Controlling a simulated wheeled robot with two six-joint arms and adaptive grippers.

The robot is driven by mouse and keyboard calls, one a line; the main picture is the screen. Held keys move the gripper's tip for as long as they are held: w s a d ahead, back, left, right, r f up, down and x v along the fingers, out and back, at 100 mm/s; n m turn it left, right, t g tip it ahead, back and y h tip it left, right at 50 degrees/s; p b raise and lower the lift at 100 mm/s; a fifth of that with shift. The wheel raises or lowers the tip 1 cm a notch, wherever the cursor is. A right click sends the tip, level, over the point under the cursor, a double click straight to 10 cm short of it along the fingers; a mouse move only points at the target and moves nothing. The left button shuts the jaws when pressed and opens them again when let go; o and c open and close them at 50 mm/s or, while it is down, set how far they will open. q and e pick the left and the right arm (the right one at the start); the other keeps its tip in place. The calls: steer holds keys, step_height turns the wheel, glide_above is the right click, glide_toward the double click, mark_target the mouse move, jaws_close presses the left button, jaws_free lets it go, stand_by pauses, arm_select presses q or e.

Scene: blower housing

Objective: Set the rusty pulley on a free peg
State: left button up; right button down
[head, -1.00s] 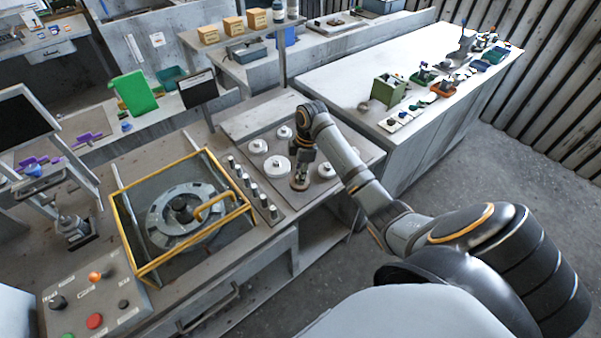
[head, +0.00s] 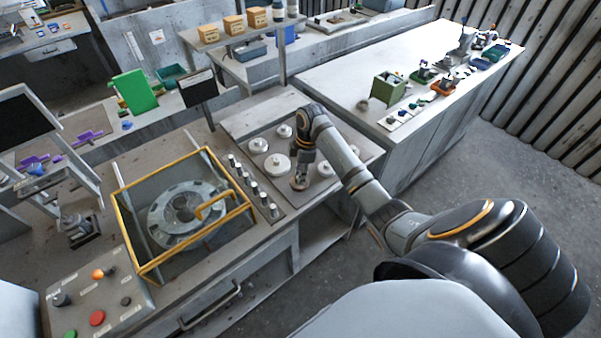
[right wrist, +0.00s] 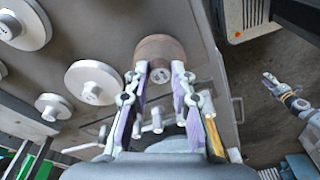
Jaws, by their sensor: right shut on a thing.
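The rusty pulley (head: 299,184), a brown disc, is at the front part of the grey board in the head view. My right gripper (head: 301,174) reaches down onto it. In the right wrist view the rusty pulley (right wrist: 160,50) is between the fingertips of my right gripper (right wrist: 160,68), which are shut on it. I cannot tell whether it touches the board. Several short metal pegs (head: 251,187) stand in a row to the left of it; some also show between the fingers in the right wrist view (right wrist: 157,122). My left gripper is not in view.
White pulleys sit close by on the board, one just left (head: 276,166) and one right (head: 326,170) of my gripper. A yellow-framed case (head: 127,222) with a round housing (head: 160,228) lies left of the pegs. The bench edge and open floor are to the right.

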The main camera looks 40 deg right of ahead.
stand_by(0.3)
steer(key=shift+p, duration=0.4)
steer(key=shift+f, duration=0.1)
steer(key=shift+f, duration=0.2)
steer(key=shift+f, duration=0.3)
steer(key=shift+f, duration=0.2)
stand_by(0.3)
steer(key=shift+f, duration=0.35)
steer(key=c, duration=1.1)
jaws_free()
